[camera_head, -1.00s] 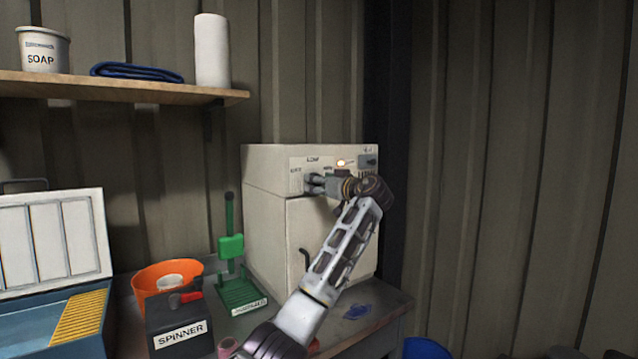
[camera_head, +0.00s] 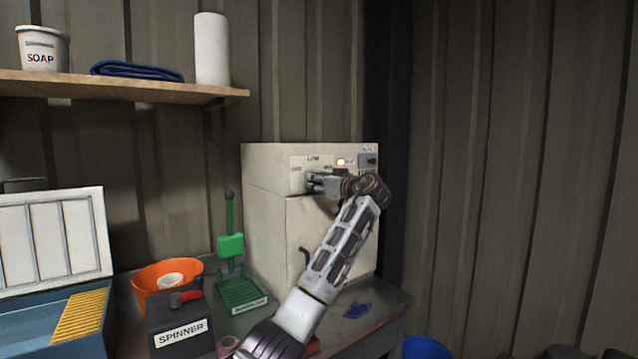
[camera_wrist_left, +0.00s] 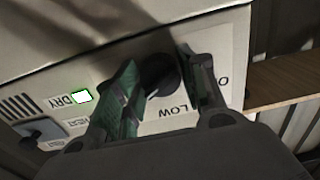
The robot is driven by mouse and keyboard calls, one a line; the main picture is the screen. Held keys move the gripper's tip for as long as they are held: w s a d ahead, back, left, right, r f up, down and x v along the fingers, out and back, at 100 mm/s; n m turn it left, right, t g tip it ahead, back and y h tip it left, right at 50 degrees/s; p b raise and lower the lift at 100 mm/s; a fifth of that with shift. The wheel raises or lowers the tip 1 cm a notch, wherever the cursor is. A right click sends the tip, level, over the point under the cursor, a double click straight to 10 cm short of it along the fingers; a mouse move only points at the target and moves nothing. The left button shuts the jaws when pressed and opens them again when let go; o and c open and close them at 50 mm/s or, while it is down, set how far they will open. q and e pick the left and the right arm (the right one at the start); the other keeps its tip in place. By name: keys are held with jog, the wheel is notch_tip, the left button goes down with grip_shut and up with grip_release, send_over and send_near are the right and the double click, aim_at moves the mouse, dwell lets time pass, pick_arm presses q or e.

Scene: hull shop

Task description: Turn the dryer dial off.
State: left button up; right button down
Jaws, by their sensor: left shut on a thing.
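The dryer (camera_head: 262,215) is a cream cabinet on the bench, with a control panel along its upper front. My left gripper (camera_head: 312,181) is at the left part of this panel, shut on the dark dial. In the left wrist view the round black dial (camera_wrist_left: 160,76) sits between the two fingers of my left gripper (camera_wrist_left: 165,90). The label LOW shows by the dial; another label at the right is cut off by a finger. The dial's pointer is hard to make out. A small light (camera_head: 341,162) on the panel is lit. My right gripper is not in view.
A shelf (camera_head: 120,88) with a soap tub, blue cloth and white roll is above left. An orange bowl (camera_head: 150,272), a spinner box (camera_head: 178,322) and a green stand (camera_head: 240,291) stand left of the dryer. A blue bucket (camera_head: 426,348) is at lower right.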

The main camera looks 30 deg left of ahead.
pick_arm(q)
jog(key=n+b, duration=0.3)
jog(key=n, duration=0.8)
jog(key=n+b, duration=0.2)
jog(key=n, duration=0.9)
jog(key=shift+w+r+n+b, duration=0.15)
jog(key=shift+n+b, duration=0.15)
jog(key=shift+b, duration=0.1)
jog(key=shift+n, duration=0.6)
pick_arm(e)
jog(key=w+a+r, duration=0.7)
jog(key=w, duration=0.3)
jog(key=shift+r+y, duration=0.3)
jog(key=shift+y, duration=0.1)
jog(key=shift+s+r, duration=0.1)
